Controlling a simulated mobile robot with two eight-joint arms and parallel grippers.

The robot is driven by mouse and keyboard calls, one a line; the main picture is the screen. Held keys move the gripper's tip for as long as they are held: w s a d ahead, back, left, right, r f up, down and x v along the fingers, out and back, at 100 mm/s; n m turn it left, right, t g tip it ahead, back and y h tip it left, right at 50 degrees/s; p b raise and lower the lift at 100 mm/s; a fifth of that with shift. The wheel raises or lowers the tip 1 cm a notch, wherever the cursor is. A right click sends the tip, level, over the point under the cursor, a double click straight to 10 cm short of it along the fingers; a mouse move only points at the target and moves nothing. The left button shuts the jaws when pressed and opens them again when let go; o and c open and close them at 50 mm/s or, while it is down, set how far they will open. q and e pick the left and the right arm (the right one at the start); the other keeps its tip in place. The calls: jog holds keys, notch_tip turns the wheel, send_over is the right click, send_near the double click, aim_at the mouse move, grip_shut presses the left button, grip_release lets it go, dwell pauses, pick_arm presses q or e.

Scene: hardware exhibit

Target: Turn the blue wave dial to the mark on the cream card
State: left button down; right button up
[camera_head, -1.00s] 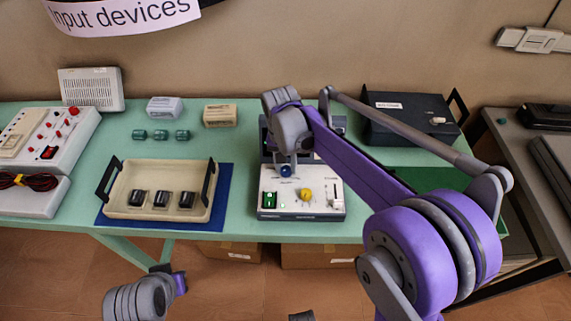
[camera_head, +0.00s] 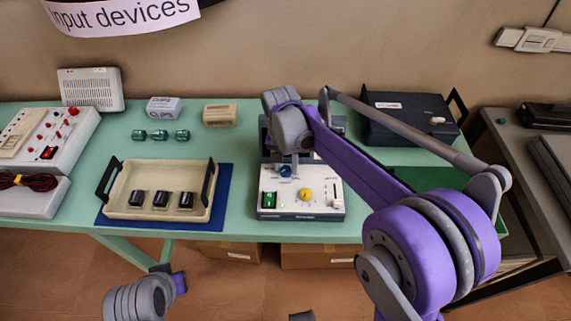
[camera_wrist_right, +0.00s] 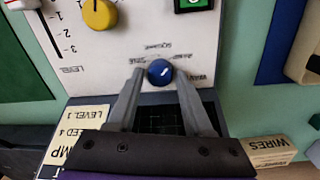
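The blue wave dial (camera_wrist_right: 159,72) is on the front of a white panel box (camera_head: 322,207); it also shows in the head view (camera_head: 285,171). A short white line shows on its face, among printed wave words. My right gripper (camera_wrist_right: 159,74) is open, one finger on each side of the dial, with a narrow gap seeming to show at each side. The cream card (camera_wrist_right: 78,138) lies beyond the panel edge at lower left in the wrist view, partly hidden by my gripper; "LEVEL 1" and part of "AMP" are readable.
A yellow knob (camera_wrist_right: 99,13), a green switch (camera_wrist_right: 193,3) and a level slider scale share the panel. A cream tray (camera_head: 160,212) with black switches stands left on a blue mat (camera_head: 226,190). A black box (camera_head: 408,125) stands behind right.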

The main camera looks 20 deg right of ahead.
aim_at(284, 168)
notch_tip(284, 168, up, 11)
jog(key=shift+w+a+p, duration=0.15)
jog(key=shift+a+p, duration=0.1)
jog(key=shift+p, duration=0.15)
jog(key=shift+f, duration=0.1)
dwell(0.4)
jog(key=s+d+f+n+t+p, duration=0.1)
jog(key=s+d+f+n+t, duration=0.1)
jog(key=s, duration=0.9)
jog(key=s+d+f+n+t+p, duration=0.2)
jog(key=s+d+f+n+t, duration=0.1)
jog(key=s, duration=0.7)
jog(key=shift+s+f+n+t+y, duration=0.3)
jog(key=shift+s+f, duration=0.1)
jog(key=shift+f, duration=0.4)
